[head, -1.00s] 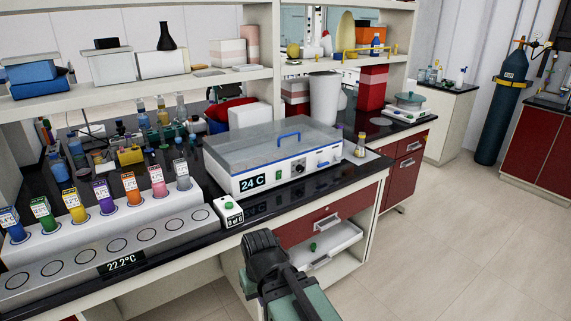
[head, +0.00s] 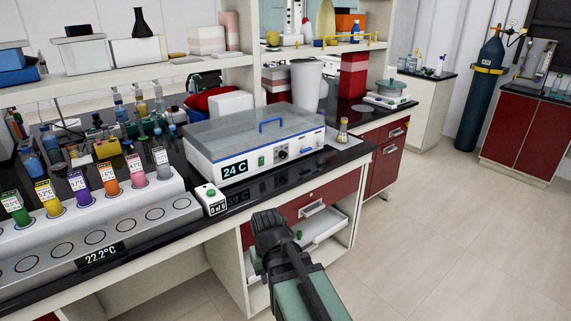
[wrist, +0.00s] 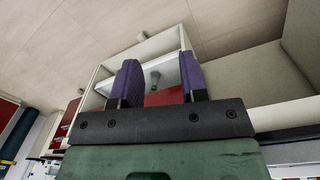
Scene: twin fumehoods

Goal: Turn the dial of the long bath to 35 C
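The long bath (head: 205,156) is a white box with a grey lid and a blue handle on the black bench. Its display (head: 235,169) reads 24 C. A black dial (head: 282,153) sits on its front panel, right of a green switch (head: 261,161). My gripper (head: 268,218) is in front of the bench, below and apart from the bath. In the wrist view my gripper (wrist: 160,78) has its two purple fingers spread with nothing held between them. The bath and dial do not show in the wrist view.
An open white drawer (head: 325,228) holding a small green item lies beyond my gripper, under the bench. A small white box (head: 211,199) reading 0 of 6 and a tube rack (head: 130,245) stand left of the bath. A small flask (head: 343,131) stands right of it.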

